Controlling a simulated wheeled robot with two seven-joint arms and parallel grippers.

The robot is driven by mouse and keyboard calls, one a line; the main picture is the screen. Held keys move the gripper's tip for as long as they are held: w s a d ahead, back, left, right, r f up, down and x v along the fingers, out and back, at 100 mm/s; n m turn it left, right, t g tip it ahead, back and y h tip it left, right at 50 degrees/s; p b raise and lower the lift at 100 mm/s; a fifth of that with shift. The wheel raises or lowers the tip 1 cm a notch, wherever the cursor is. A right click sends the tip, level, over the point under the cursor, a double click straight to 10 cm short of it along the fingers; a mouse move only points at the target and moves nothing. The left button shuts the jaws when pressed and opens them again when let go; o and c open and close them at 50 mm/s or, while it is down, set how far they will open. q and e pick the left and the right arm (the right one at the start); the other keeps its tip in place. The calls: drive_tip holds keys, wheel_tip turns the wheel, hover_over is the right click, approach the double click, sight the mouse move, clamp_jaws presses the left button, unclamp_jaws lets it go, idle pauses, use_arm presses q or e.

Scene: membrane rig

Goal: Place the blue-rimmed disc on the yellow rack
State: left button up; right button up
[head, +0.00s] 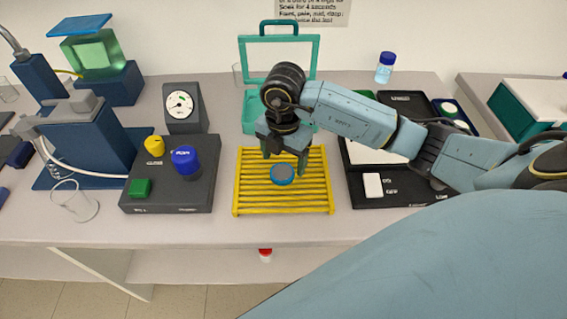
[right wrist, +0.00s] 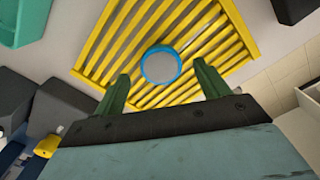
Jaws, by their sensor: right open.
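The blue-rimmed disc (head: 282,174) has a grey face and lies flat on the slats of the yellow rack (head: 240,205), near its middle. In the right wrist view the disc (right wrist: 160,65) also rests on the yellow rack (right wrist: 243,38), just ahead of the fingertips. My right gripper (head: 284,172) is over the rack, its green fingers apart with nothing between them. In the right wrist view the right gripper (right wrist: 162,78) has its two fingers spread on either side, apart from the disc. My left gripper is not in view.
A dark control box (head: 170,190) with coloured knobs stands left of the rack. A black tray (head: 385,198) lies to its right. A teal open case (head: 250,112) stands behind the rack. The bench front is clear.

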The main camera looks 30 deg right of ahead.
sight(283, 170)
wheel_tip(283, 170, up, 9)
drive_tip(key=shift+r, duration=0.2)
idle(1.3)
